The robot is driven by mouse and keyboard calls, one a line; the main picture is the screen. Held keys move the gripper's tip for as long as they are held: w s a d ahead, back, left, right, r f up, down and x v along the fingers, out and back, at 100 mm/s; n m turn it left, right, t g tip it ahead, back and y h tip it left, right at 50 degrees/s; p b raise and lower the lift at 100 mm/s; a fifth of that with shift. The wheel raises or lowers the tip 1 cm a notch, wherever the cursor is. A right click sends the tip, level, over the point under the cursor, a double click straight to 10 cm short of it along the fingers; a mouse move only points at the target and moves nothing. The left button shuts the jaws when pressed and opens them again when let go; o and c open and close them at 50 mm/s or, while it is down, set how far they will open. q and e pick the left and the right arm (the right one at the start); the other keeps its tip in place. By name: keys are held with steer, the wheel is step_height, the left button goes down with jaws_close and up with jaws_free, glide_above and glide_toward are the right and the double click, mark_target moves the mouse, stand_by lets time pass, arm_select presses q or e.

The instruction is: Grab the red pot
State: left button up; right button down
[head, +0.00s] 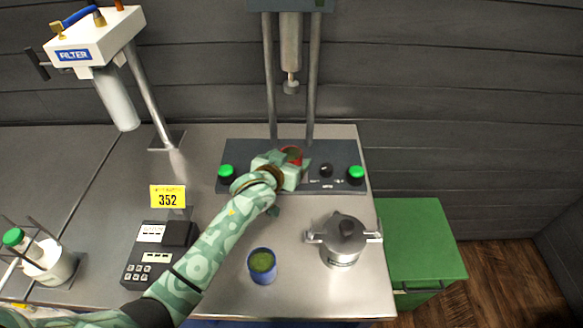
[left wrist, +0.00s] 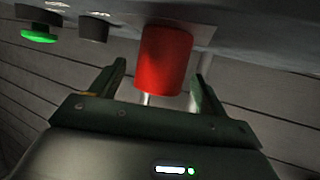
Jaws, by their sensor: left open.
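The red pot (head: 292,155) stands on the dark base of the press-like machine, mostly hidden in the head view by my left gripper. In the left wrist view the red pot (left wrist: 166,58) shows as a red cylinder between and beyond my fingers. My left gripper (head: 296,168) is at the pot's near side. In the left wrist view the left gripper (left wrist: 160,88) is open, one finger to each side of the pot. I cannot tell whether either finger touches it. My right gripper is not in view.
Two green buttons (head: 356,173) and a black knob (head: 326,170) sit on the machine base (head: 240,150). Its plunger (head: 290,85) hangs above the pot. A blue cup (head: 262,267) and a lidded steel pot (head: 342,240) stand nearer. A keypad device (head: 150,265) lies left.

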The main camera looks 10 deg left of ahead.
arm_select(q)
steer(key=shift+x, duration=1.1)
steer(key=shift+s, duration=0.15)
steer(key=c, duration=1.3)
steer(key=shift+o, duration=0.2)
steer(key=shift+r, duration=0.1)
